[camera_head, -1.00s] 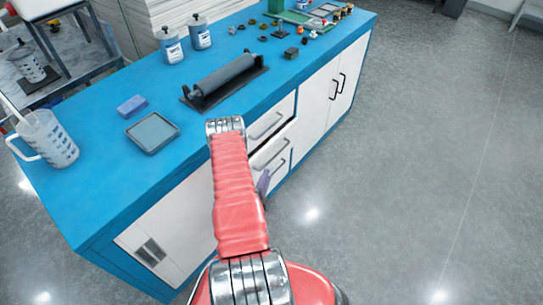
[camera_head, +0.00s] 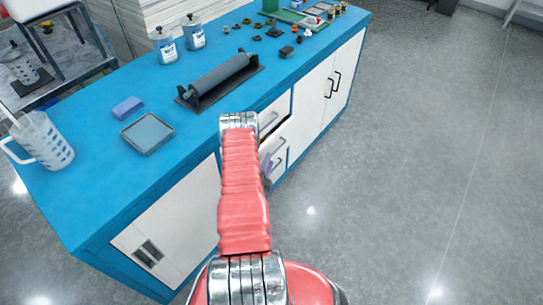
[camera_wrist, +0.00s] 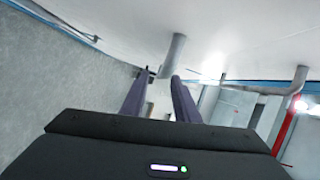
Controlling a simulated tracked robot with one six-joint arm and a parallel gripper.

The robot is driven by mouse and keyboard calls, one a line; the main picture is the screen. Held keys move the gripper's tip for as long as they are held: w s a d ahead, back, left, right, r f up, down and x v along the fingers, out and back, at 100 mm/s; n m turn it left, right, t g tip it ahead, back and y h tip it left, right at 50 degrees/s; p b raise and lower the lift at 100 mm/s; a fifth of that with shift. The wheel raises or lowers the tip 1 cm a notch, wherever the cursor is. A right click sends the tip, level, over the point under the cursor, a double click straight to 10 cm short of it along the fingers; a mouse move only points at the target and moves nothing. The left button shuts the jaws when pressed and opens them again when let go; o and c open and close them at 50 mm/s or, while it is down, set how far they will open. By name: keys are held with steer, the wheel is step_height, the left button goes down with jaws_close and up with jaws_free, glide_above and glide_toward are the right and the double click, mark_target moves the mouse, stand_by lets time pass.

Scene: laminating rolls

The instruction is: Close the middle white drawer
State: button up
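The blue-topped cabinet has a stack of white drawers at its front, partly hidden by my arm in the head view. The middle white drawer (camera_head: 281,136) sticks out a little, with a dark gap above it. Its left part is hidden. My gripper's purple fingers show only in part beside the drawer fronts in the head view. In the wrist view my gripper (camera_wrist: 160,76) has its two fingers apart. A grey metal handle post on a white panel (camera_wrist: 230,35) is just beyond the fingertips. Whether they touch it, and which drawer it is, I cannot tell.
On the blue counter (camera_head: 85,190) are a roller on a black stand (camera_head: 220,78), a grey tray (camera_head: 147,134), a blue block (camera_head: 127,107) and a white jug (camera_head: 45,143). White doors (camera_head: 328,88) with black handles are right of the drawers. The floor at right is clear.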

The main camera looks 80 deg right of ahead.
steer(key=shift+d+f, duration=0.15)
steer(key=shift+d, duration=2.25)
steer(key=shift+c, duration=0.5)
steer(key=shift+s, duration=0.1)
jaws_close()
